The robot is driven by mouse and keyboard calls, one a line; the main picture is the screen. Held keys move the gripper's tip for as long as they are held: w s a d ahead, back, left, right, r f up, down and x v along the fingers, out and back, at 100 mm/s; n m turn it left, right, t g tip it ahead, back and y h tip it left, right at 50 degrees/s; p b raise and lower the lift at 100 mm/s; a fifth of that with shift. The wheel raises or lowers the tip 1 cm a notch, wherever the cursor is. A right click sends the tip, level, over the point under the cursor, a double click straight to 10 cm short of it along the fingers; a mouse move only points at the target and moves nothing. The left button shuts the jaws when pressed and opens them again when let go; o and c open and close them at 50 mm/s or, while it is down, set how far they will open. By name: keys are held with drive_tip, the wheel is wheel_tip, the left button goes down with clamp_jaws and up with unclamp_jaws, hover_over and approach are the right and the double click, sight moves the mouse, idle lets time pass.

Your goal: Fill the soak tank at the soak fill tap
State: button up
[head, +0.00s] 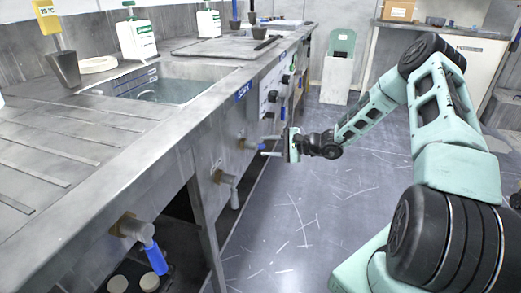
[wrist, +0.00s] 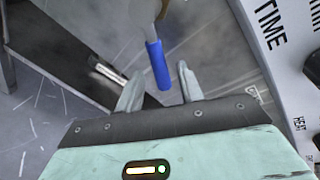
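The soak tank (head: 165,90) is a basin sunk into the steel bench, with a scale on its inner wall and what looks like liquid low inside. A blue SOAK label (head: 243,91) is on the bench front. Below it a brass tap (head: 242,143) sticks out of the front. In the wrist view a blue tap lever (wrist: 157,65) points toward my gripper (wrist: 158,88). My gripper also shows in the head view (head: 268,146). Its fingers are apart, one on each side of the lever's end. I cannot tell whether either finger touches it.
Another tap with a grey handle (head: 228,181) and a blue-handled tap (head: 150,255) stick out nearer along the bench front. White bottles (head: 136,38) stand behind the tank. A panel marked TIME (wrist: 272,25) is close on the right in the wrist view. The floor (head: 300,220) is open.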

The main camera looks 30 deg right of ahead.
sight(263, 146)
drive_tip(key=shift+x, duration=1.65)
clamp_jaws()
